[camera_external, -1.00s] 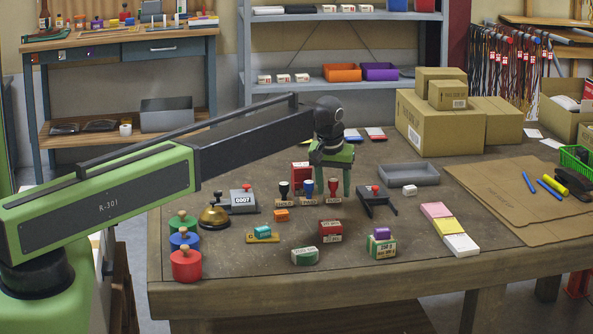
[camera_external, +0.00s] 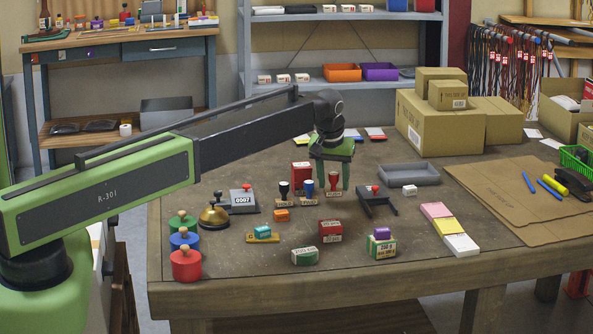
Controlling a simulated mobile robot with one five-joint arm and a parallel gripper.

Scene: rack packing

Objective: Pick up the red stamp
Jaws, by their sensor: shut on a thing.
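The red stamp (camera_external: 334,183) has a red handle and a small wooden base with a pale label. It is upright at the right end of a short row of stamps. My gripper (camera_external: 333,184) points down over it, with one green finger on each side of its handle, shut on it. Its base appears slightly higher than those of its neighbours; any gap below is too small to tell.
The blue stamp (camera_external: 307,188) and the black stamp (camera_external: 283,190) stand close on the left. A red box (camera_external: 300,170) is behind them. A grey tray (camera_external: 408,175) lies farther right.

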